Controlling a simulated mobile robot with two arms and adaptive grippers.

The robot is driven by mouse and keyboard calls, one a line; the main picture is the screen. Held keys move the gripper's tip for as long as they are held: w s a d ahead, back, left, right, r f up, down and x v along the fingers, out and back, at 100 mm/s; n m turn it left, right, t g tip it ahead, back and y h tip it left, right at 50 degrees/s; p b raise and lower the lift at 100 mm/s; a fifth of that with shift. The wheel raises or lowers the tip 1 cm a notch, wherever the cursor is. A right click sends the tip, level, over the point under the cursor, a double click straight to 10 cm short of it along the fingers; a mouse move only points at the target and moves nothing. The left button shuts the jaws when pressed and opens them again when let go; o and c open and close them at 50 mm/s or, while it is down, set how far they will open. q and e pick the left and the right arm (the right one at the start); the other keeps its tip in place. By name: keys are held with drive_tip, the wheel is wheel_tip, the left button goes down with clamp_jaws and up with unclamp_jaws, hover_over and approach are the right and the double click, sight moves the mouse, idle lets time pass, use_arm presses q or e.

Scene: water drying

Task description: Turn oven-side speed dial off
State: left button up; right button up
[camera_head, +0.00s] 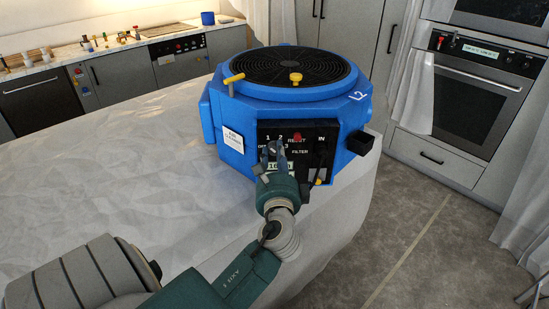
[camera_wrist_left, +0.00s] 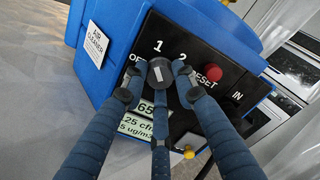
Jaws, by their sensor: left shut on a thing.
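The blue air cleaner (camera_head: 235,121) stands on a sheet-covered surface, with a round black grille on top. The dark round speed dial (camera_wrist_left: 160,72) sits among those numbers in the left wrist view. A short white mark shows on its face, but I cannot tell exactly which setting it points to. My left gripper (camera_head: 275,149) is shut on the dial, its fingers around it. They hide the dial's edges. My right gripper is out of view.
Yellow knobs (camera_head: 295,78) stand on top of the air cleaner, and a black box (camera_head: 361,143) juts from its right side. An oven (camera_head: 475,98) is at the right, with open floor (camera_head: 420,225) before it. A counter runs along the back left.

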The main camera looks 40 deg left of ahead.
use_arm(q)
drive_tip(key=n+b, duration=0.1)
drive_tip(key=n, duration=0.2)
drive_tip(key=n+b, duration=0.1)
drive_tip(key=n, duration=0.1)
drive_tip(key=shift+d+f+b, duration=0.1)
drive_tip(key=shift+f+b, duration=0.15)
drive_tip(key=shift+b, duration=0.1)
drive_tip(key=shift+c, duration=0.2)
drive_tip(key=n+b, duration=0.1)
drive_tip(key=n, duration=0.2)
drive_tip(key=shift+r, duration=0.15)
drive_tip(key=shift+n, duration=0.4)
drive_tip(key=shift+r, duration=0.1)
drive_tip(key=o, duration=1.2)
drive_tip(key=shift+w, duration=0.15)
drive_tip(key=shift+d, duration=0.1)
wheel_tip(320, 180, up, 10)
